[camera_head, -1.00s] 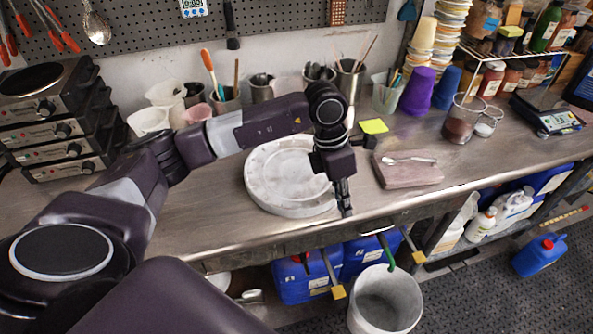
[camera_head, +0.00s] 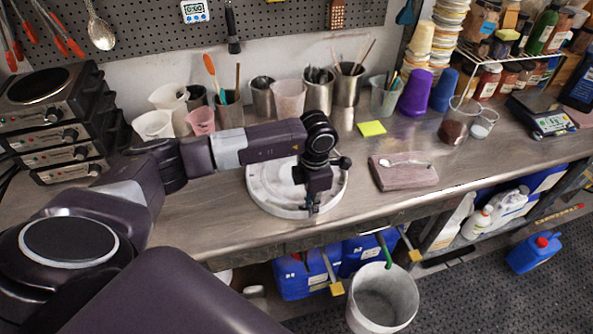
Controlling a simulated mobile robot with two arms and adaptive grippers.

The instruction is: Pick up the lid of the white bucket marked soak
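A round whitish disc (camera_head: 268,196) with a raised rim, which looks like a bucket lid, lies flat on the steel bench near its front edge. An open white bucket (camera_head: 385,318) is low in front of the bench; I see no readable "soak" mark on it or on the disc. My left gripper (camera_head: 313,210) points down over the front right part of the disc, and its arm hides some of the disc. Its fingers are small and dark, so I cannot tell whether they are open or touching the disc. My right gripper is not in view.
A pinkish block (camera_head: 405,178) with a spoon lies right of the disc, near a yellow note (camera_head: 372,129). Cups and tool pots (camera_head: 262,98) line the back. Hot plates (camera_head: 50,115) are stacked at left. Blue jugs (camera_head: 300,275) are under the bench.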

